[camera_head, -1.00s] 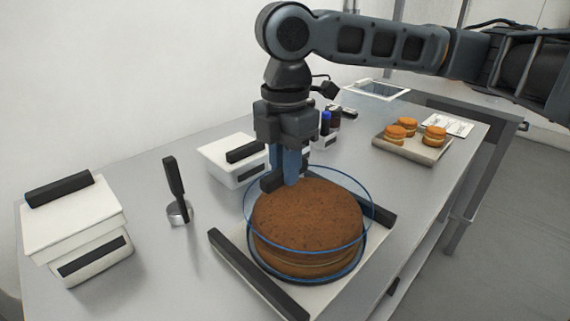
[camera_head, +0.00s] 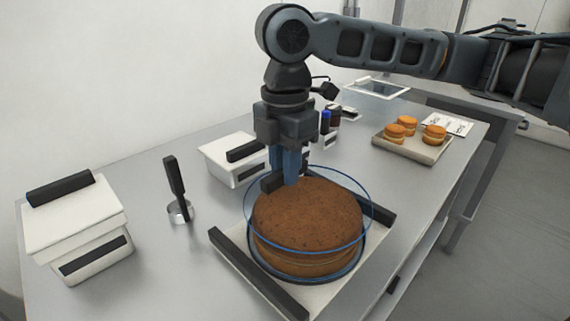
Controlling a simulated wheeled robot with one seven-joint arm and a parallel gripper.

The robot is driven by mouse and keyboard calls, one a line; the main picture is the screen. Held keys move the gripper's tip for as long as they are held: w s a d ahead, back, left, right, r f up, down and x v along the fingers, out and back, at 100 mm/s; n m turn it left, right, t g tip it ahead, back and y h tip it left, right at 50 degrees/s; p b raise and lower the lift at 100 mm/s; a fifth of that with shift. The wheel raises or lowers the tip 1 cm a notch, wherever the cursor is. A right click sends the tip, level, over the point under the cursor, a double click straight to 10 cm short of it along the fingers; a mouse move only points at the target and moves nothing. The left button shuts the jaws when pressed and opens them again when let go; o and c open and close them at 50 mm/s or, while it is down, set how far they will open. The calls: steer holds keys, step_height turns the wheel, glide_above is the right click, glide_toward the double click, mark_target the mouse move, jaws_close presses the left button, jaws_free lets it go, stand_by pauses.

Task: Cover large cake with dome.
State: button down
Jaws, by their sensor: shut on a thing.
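The large brown layer cake (camera_head: 306,222) sits on a pale tray with dark side bars (camera_head: 258,272). The clear dome is almost invisible. Its blue rim (camera_head: 300,252) loops around the cake, crossing in front of its side, above a dark blue ring at the cake's base. My gripper (camera_head: 284,181) points straight down over the back left of the cake and is shut. A dark block, seemingly the dome's handle, is at its fingertips. The exact grip and the dome's walls are hard to see.
White lidded boxes stand at the far left (camera_head: 75,215) and behind the gripper (camera_head: 225,155). A dark-handled tool (camera_head: 176,188) stands left of the tray. A tray of small cakes (camera_head: 430,155) and small bottles (camera_head: 325,122) are farther back. Bare counter lies at front left.

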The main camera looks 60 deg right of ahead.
steer(key=shift+f, duration=0.1)
steer(key=shift+c, duration=2.3)
jaws_free()
steer(key=shift+r+p, duration=3.25)
steer(key=shift+r, duration=0.3)
steer(key=shift+s, duration=0.1)
